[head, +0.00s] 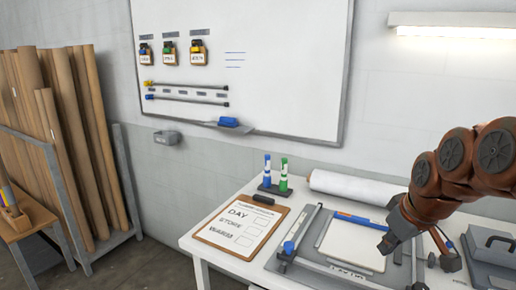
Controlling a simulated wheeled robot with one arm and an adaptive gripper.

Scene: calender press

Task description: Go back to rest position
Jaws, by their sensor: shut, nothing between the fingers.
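My gripper (388,243) is in the head view at the lower right. It is the dark end of my orange-brown arm and points down toward the press bed. It is shut and nothing shows in it. It hangs over the right side of the grey calender press (277,264) on the white table (205,237). I cannot tell the exact height of my gripper above the bed.
A clipboard (243,227) lies left of the press. Blue and green markers (275,175) stand in a holder behind it. A white roll (350,187) lies at the table's back. A grey case (490,250) sits at the right edge. A whiteboard (280,60) hangs behind.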

